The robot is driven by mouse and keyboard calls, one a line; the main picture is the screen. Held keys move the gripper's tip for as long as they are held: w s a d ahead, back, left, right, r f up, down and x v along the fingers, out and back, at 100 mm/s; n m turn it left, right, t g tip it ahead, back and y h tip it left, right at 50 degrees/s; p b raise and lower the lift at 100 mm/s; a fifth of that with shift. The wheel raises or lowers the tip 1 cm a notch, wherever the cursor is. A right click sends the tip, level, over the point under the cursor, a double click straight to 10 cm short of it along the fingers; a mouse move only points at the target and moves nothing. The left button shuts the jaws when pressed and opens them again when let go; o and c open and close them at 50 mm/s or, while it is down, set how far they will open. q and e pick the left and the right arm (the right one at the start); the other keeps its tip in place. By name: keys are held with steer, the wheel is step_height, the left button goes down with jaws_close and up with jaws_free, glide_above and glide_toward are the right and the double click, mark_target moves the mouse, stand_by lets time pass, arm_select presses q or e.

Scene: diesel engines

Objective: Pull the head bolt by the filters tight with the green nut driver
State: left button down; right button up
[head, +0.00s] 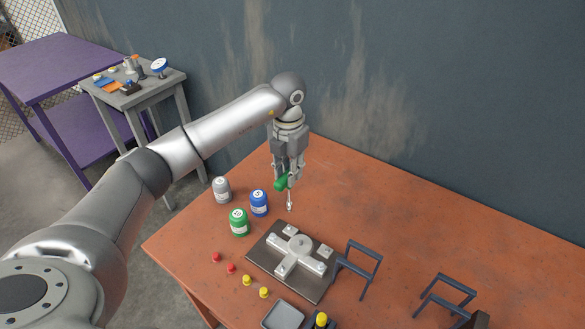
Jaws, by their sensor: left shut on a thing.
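My left gripper (286,172) is shut on the green nut driver (282,183). The driver's green handle sits tilted between the fingers, and its metal shaft points down over the table, behind the engine head. The grey cross-shaped head (299,246) lies on a dark plate (262,265), with pads at the ends of its arms. The head bolts are too small to tell apart. Three canisters that look like filters stand left of the plate: grey (221,189), blue (259,204) and green (239,223). The driver's tip looks apart from the head. My right gripper is out of view.
Small red (231,268) and yellow (246,280) pieces lie in front of the plate. A grey tray (283,316) is at the front edge. Dark wire stands (362,270) are to the right. The orange table (420,220) is clear at the back right.

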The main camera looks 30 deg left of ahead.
mark_target(289, 189)
arm_select(q)
step_height(289, 189, down, 2)
steer(key=shift+f+b, duration=0.25)
steer(key=shift+b, duration=0.35)
step_height(289, 189, down, 2)
steer(key=shift+b, duration=0.65)
steer(key=shift+f+b, duration=0.35)
steer(key=shift+f, duration=0.65)
steer(key=shift+f+b, duration=0.1)
steer(key=shift+b, duration=0.25)
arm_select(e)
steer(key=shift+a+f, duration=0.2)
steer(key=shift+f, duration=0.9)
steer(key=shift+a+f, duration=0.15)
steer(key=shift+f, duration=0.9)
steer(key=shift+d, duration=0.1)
arm_select(q)
steer(key=shift+f, duration=0.35)
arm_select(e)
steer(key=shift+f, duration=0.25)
arm_select(q)
steer(key=shift+f+b, duration=0.45)
steer(key=shift+b, duration=0.15)
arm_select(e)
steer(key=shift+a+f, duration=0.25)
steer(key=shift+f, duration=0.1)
